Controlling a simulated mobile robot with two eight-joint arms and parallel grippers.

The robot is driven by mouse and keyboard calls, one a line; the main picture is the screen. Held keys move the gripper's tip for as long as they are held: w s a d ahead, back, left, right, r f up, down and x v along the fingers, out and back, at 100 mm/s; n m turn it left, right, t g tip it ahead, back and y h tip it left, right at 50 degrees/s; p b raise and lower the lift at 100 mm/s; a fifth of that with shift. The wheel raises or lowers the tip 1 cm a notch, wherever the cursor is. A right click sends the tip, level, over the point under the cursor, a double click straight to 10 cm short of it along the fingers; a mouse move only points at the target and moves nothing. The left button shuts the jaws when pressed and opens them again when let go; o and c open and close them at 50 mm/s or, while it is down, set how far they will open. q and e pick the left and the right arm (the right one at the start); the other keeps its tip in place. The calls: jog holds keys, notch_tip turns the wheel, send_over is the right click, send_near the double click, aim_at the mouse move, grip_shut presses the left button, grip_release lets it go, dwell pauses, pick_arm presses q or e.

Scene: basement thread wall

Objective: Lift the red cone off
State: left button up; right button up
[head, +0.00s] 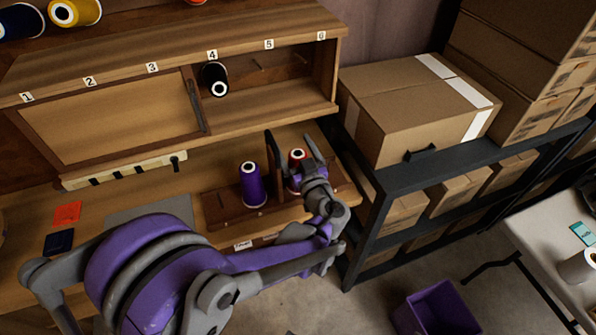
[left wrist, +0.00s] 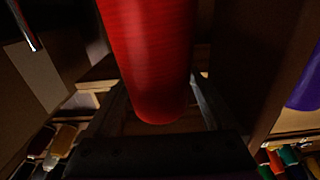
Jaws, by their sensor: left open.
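The red cone (head: 297,157) stands on the low wooden rack on the bench, right of the purple cone (head: 252,186). My left gripper (head: 289,140) is open, with a finger on either side of the red cone. In the left wrist view the red cone (left wrist: 152,60) rises between the two fingers, with visible gaps beside it. Its lower part is hidden in the head view by my gripper. My right gripper is not in view.
The wooden shelf (head: 270,105) with numbered slots stands behind, with a black cone (head: 215,78) under number 4. A dark metal rack with cardboard boxes (head: 415,105) stands close on the right. A purple bin (head: 437,310) is on the floor.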

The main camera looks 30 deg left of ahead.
pick_arm(q)
grip_shut()
dwell(0.3)
